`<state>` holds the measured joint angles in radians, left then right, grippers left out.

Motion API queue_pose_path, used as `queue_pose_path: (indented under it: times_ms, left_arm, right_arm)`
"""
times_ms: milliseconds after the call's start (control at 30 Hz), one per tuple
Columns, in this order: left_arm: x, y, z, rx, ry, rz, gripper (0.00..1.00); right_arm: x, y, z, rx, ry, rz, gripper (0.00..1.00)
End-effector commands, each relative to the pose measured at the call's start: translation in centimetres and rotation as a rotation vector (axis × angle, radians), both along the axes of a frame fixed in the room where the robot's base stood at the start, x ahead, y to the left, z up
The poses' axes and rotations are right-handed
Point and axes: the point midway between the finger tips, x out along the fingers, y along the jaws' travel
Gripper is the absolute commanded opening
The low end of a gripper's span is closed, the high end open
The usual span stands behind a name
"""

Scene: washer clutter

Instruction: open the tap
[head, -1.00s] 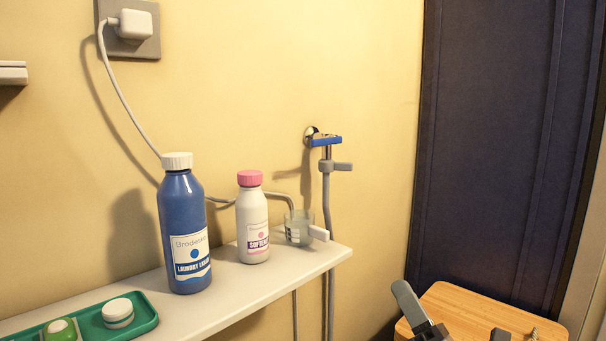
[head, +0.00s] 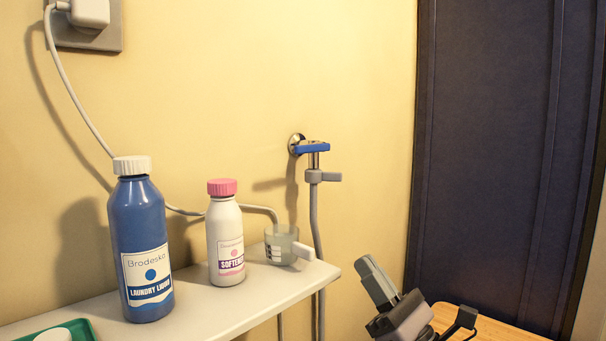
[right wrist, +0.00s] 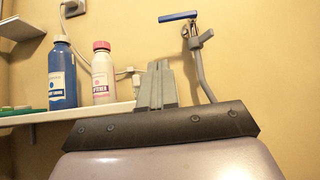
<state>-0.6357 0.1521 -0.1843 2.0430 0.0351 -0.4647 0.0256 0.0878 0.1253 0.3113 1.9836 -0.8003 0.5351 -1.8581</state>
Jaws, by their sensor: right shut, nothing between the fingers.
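The tap (head: 297,146) is on the yellow wall, with a blue lever handle (head: 312,148) that lies sideways across its top. A grey hose (head: 315,220) hangs from its spout. In the right wrist view the blue handle (right wrist: 178,16) is at the top, above and to the right of my fingers. My right gripper (head: 366,262) is shut and empty, below and to the right of the tap and clear of it. Its closed fingers also show in the right wrist view (right wrist: 157,66). My left gripper is out of view.
A white shelf (head: 225,317) bears a blue laundry bottle (head: 141,240), a pink-capped softener bottle (head: 225,235) and a measuring cup (head: 281,245) near its right end, below the tap. A wooden surface (head: 490,328) is at lower right. The wall right of the tap is clear.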

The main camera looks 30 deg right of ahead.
Motion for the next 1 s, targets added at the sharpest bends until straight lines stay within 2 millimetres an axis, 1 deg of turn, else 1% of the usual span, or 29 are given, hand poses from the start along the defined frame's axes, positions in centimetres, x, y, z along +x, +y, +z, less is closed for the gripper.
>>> queue_pose_path:
  times_ms: [200, 367, 700, 1000]
  left_arm:
    - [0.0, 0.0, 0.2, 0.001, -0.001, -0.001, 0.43]
    - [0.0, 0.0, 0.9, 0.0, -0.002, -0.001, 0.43]
    - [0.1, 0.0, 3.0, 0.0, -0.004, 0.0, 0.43]
    - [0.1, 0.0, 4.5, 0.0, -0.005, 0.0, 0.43]
  right_arm:
    - [0.2, 0.1, 0.3, 0.002, 0.0, 0.001, 0.0]
    - [1.4, 0.5, 1.8, 0.001, -0.003, 0.003, 0.0]
    - [6.2, 2.2, 6.9, 0.001, -0.002, 0.002, 0.0]
    - [10.2, 3.6, 11.1, 0.002, 0.0, 0.002, 0.0]
